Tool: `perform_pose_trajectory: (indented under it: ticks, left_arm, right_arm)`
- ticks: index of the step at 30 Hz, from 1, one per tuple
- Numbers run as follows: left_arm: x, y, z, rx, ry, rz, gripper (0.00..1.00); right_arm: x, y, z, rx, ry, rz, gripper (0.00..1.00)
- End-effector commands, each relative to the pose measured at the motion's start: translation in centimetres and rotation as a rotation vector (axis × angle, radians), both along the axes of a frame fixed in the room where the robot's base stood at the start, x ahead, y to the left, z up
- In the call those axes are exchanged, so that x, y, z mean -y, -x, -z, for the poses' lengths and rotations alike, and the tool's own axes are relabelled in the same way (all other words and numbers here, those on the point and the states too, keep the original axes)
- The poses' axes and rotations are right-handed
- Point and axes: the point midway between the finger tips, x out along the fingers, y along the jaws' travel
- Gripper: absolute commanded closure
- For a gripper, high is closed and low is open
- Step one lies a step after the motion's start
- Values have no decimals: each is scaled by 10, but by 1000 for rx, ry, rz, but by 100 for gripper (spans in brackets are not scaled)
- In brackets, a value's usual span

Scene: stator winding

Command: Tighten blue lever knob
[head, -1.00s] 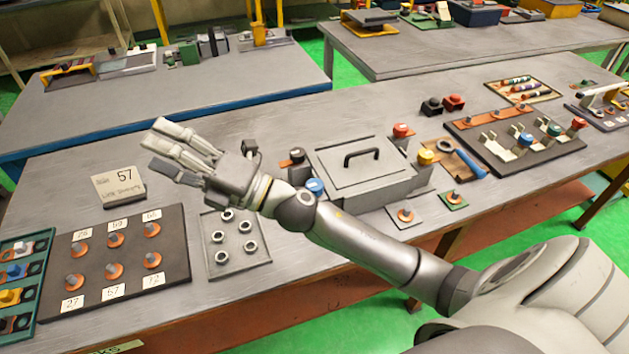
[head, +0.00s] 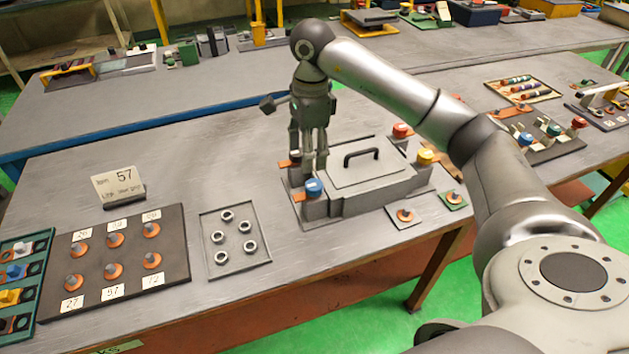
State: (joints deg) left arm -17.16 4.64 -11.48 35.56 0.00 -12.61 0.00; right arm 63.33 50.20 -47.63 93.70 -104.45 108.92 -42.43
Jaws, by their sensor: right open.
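The blue lever knob (head: 313,187) stands on a post at the front left corner of a grey lidded box (head: 372,190), with an orange lever (head: 300,197) at its left. My right gripper (head: 308,166) points down from above, just behind the knob. Its fingers are open, and its tips show close behind the blue cap; I cannot tell whether they touch it. Another orange lever (head: 288,163) shows at the back left corner, its knob mostly hidden by my fingers. My left gripper is not in view.
The box has a black lid handle (head: 362,156), plus a red knob (head: 402,130) and a yellow knob (head: 426,156) at its right corners. A tray of nuts (head: 240,258) and a numbered board (head: 130,285) lie left. My right arm covers part of the right side.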

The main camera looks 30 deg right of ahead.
Motion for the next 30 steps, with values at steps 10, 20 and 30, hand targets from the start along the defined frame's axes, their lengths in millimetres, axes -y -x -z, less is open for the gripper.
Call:
perform_pose_trajectory:
  ticks: [10, 20, 30]
  left_arm:
    - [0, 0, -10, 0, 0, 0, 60]
    - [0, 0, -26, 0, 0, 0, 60]
    - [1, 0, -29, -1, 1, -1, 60]
  right_arm:
    - [17, 5, 24, -24, 56, 13, 40]
    - [16, 4, 83, -22, 54, 13, 40]
    - [16, 3, 103, -18, 53, 12, 40]
